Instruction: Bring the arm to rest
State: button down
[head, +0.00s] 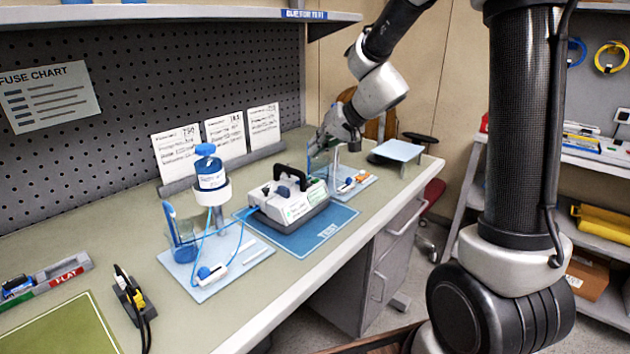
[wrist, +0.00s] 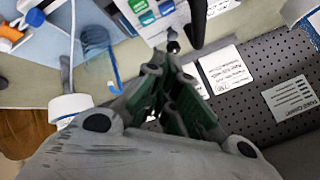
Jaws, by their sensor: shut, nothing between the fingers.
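My arm reaches over the bench in the head view, with my gripper (head: 325,141) low near the far stand, beyond the white pump. In the wrist view my gripper (wrist: 172,75) shows its fingers close together, shut and empty. The white infusion pump (head: 290,202) with a black handle sits on the blue TEST mat (head: 325,236). The pump's face also shows at the top of the wrist view (wrist: 150,14). In the head view the gripper partly hides the far stand, so I cannot tell whether they touch.
A near stand holds a blue-capped bottle (head: 210,172) above a pale plate (head: 215,272) with a clear beaker (head: 181,240) and blue tubing. Three white cards (head: 224,135) lean at the back. A small raised platform (head: 398,151) stands at the far end. A shelf (head: 180,13) overhangs the bench.

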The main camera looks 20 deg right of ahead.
jog(key=shift+s, duration=0.1)
jog(key=s+d+f+g+h, duration=0.15)
jog(key=s+d+g, duration=0.25)
jog(key=s, duration=0.9)
jog(key=s+d+r+h, duration=0.2)
jog(key=s+d, duration=0.3)
jog(key=s, duration=0.4)
jog(key=s+d+r+n+t+h, duration=0.1)
jog(key=s+d+r, duration=0.4)
jog(key=s, duration=0.5)
jog(key=shift+s+r+h, duration=0.2)
jog(key=shift+s+h, duration=0.05)
jog(key=shift+h, duration=0.4)
